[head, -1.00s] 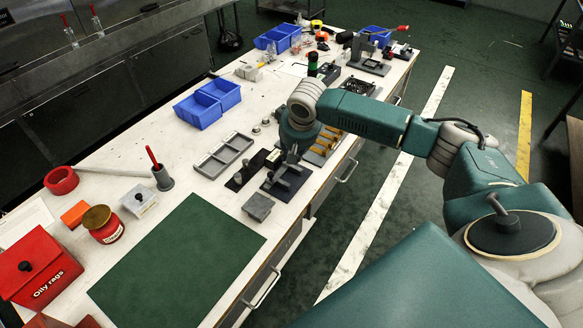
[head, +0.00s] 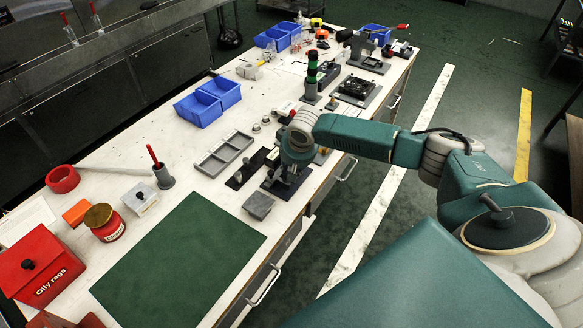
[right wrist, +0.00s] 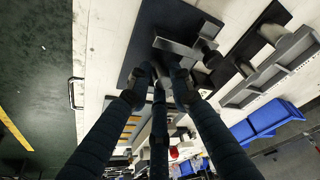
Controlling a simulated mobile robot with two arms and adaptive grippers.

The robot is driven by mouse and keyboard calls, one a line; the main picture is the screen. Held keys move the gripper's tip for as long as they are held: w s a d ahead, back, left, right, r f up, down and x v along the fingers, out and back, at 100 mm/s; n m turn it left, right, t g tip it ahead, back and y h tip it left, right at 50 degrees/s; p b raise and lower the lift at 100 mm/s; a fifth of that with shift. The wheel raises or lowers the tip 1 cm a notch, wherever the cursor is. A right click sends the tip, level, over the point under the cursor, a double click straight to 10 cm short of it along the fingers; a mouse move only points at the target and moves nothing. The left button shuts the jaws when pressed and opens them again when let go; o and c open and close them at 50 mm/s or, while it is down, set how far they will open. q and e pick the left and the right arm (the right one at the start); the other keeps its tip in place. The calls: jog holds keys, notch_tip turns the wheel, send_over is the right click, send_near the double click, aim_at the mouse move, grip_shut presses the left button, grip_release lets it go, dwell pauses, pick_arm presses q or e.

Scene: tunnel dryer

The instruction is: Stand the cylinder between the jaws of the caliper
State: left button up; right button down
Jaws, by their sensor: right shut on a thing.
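The caliper (head: 273,188), a dark base plate with grey upright parts, stands near the front edge of the bench, partly covered by my right gripper. In the right wrist view its grey crosspiece (right wrist: 187,49) lies on the dark plate just beyond my fingers. My right gripper (right wrist: 158,88) is low over the plate, with its fingers closed together on something. The thing between the fingertips is mostly hidden, so I cannot make out the cylinder's shape or whether it touches the plate. In the head view my right gripper (head: 290,170) is over the caliper. My left gripper is not in view.
A grey compartment tray (head: 225,154) lies behind the caliper, with blue bins (head: 208,102) further back. A small grey block (head: 258,206) is close in front. A green mat (head: 178,258) lies clear to the left. A dark green post (head: 312,72) stands beyond my arm.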

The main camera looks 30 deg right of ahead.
jog(key=shift+f, duration=0.4)
jog(key=c, duration=1.5)
grip_release()
jog(key=shift+c, duration=0.2)
jog(key=shift+r, duration=0.1)
jog(key=shift+r, duration=0.35)
jog(key=v, duration=1.2)
jog(key=shift+r+b, duration=0.2)
jog(key=shift+b, duration=0.2)
jog(key=shift+s+a, duration=0.1)
